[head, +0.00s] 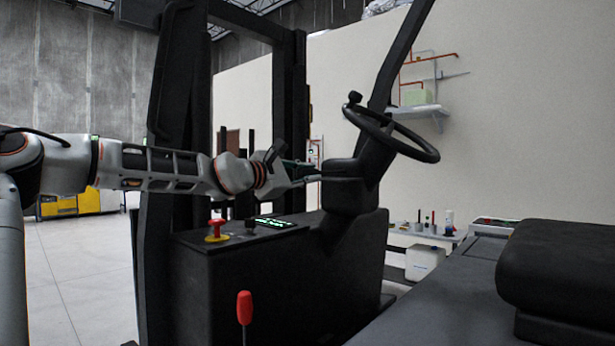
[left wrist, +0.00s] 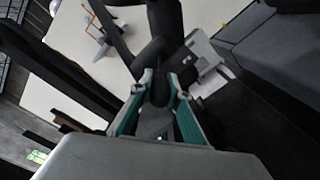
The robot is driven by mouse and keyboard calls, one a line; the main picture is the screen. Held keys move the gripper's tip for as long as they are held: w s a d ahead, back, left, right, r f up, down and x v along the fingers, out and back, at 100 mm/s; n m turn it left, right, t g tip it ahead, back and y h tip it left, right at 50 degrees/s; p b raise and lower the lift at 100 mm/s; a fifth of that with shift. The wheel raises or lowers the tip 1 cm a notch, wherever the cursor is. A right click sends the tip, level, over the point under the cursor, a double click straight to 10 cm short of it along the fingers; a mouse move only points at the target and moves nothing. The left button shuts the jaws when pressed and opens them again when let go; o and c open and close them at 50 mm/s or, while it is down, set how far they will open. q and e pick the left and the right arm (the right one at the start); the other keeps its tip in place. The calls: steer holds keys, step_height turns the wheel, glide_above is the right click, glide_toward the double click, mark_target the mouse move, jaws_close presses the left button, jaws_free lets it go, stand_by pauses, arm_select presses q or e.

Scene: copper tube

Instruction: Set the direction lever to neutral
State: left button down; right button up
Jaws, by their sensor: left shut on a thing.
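The direction lever (head: 343,179) is a dark, thin stalk that reaches left from the steering column (head: 347,197), below the steering wheel (head: 390,132). My left gripper (head: 309,178) comes in from the left and is shut at the lever's outer end. In the left wrist view, the two teal-sided fingers (left wrist: 158,88) close around the rounded dark lever (left wrist: 157,97) from both sides. The lever's exact setting cannot be read, and the fingers partly hide its end. My right gripper is in neither view.
A black console carries a red emergency button (head: 216,230) and a lit green panel (head: 275,223). A red-handled lever (head: 244,308) stands in front. The mast (head: 170,160) rises behind my left arm. A black seat (head: 560,268) fills the right. Open floor lies left.

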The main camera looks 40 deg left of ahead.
arm_select(q)
steer(key=shift+d, duration=0.1)
steer(key=c, duration=1.9)
jaws_free()
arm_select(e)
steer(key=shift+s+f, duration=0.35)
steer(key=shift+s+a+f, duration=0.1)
arm_select(q)
steer(key=shift+s, duration=0.45)
steer(key=s, duration=1.1)
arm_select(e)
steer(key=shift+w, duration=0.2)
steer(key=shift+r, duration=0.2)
